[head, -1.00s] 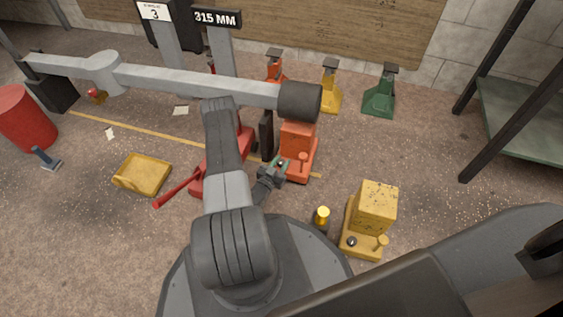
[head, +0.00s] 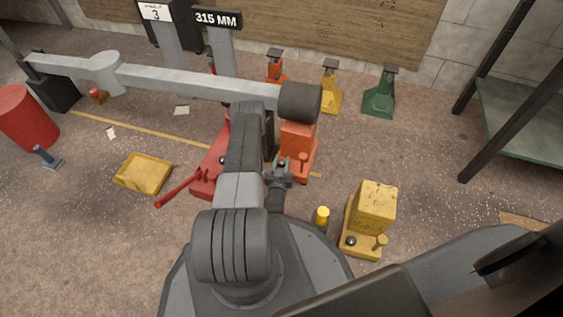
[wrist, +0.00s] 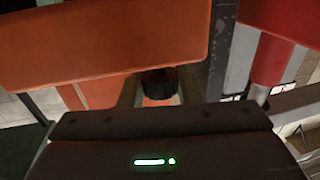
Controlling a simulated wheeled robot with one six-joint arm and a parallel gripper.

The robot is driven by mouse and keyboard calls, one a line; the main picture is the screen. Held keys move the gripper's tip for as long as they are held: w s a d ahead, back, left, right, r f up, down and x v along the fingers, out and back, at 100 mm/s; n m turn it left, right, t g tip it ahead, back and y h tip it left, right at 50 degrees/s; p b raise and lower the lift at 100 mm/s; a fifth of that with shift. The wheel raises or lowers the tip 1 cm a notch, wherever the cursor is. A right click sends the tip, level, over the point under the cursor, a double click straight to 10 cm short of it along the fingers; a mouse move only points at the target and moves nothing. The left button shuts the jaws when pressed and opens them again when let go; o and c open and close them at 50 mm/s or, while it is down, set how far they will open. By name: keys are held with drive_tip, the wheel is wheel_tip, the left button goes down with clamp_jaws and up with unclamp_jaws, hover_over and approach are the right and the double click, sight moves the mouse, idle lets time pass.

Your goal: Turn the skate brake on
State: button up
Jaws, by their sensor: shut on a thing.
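The orange block-shaped unit (head: 298,140), which looks like the skate, stands on the floor beneath the end of the grey frame beam. It has a low base with an upright orange peg (head: 303,158). My gripper (head: 281,168) is at the near left corner of this base. In the wrist view a dark round knob (wrist: 158,84) sits between my fingers, and my gripper is shut on it. The orange body fills the upper part of that view. Most of the knob is hidden by the gripper, and its brake setting cannot be read.
A red jack (head: 208,172) with a long handle lies left, partly behind my arm. A yellow unit (head: 375,208) with a similar knob and peg stands at right. A yellow tray (head: 143,173) lies left. Colored stands line the wall. Floor right of the orange unit is clear.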

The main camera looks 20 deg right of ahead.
drive_tip(key=shift+n+t+y, duration=0.4)
drive_tip(key=shift+n+y, duration=0.2)
drive_tip(key=shift+y, duration=0.3)
drive_tip(key=shift+n+y, duration=0.3)
drive_tip(key=shift+y, duration=0.1)
drive_tip(key=o, duration=1)
drive_tip(key=shift+c, duration=0.2)
